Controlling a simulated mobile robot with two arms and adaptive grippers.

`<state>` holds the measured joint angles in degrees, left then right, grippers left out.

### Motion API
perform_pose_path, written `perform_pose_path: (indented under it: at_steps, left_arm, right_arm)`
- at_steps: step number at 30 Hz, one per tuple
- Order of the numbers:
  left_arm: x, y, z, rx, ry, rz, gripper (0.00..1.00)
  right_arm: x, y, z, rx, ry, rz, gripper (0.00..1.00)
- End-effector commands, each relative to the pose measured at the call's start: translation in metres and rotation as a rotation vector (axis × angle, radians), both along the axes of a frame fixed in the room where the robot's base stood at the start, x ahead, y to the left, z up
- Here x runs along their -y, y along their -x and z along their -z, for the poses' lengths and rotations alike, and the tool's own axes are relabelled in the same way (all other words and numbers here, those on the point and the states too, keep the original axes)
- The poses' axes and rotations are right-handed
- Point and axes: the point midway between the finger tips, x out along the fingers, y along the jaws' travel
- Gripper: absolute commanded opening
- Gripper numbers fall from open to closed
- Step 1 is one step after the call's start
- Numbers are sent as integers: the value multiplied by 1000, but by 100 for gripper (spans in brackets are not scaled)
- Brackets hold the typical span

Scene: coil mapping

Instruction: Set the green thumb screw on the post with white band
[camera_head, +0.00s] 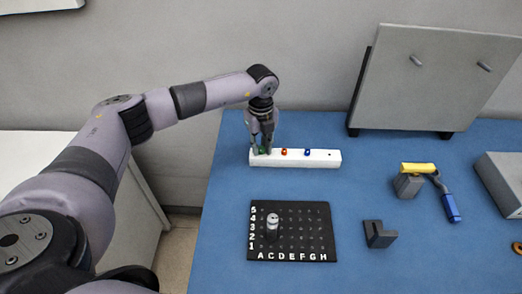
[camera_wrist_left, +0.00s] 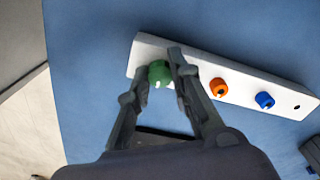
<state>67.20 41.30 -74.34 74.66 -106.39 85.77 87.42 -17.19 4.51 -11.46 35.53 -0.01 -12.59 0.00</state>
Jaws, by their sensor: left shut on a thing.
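The green thumb screw (camera_wrist_left: 159,73) sits at the left end of a white holder bar (camera_head: 328,159). My left gripper (camera_head: 262,150) is over that end, and in the left wrist view its two fingers (camera_wrist_left: 152,76) are closed around the green screw. In the head view the fingers hide most of the green screw (camera_head: 263,151). A grey post with a white band (camera_head: 272,226) stands upright on the black lettered board (camera_head: 318,250), near the board's left side. My right gripper is in neither view.
An orange screw (camera_head: 284,152) and a blue screw (camera_head: 307,153) sit in the bar. To the right are a dark L-shaped block (camera_head: 379,235), a yellow-and-blue tool (camera_head: 436,185) and a grey box (camera_head: 503,178). A grey panel (camera_head: 420,85) stands behind.

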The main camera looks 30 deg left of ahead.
Motion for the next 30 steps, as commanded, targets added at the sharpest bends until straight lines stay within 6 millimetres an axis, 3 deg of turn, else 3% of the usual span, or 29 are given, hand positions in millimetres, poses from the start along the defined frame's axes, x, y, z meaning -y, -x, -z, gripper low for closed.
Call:
perform_pose_path:
  at_steps: [1, 2, 10, 30]
  left_arm:
    - [0, 0, 0, 1, 1, 0, 0]
    - [0, 0, 0, 2, 1, 0, 18]
    - [0, -1, -1, 2, 1, 0, 0]
    - [0, -1, -11, 2, 2, 0, 0]
  right_arm:
    - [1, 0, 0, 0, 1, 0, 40]
    - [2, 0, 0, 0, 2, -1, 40]
    - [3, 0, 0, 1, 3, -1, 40]
    - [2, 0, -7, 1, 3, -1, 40]
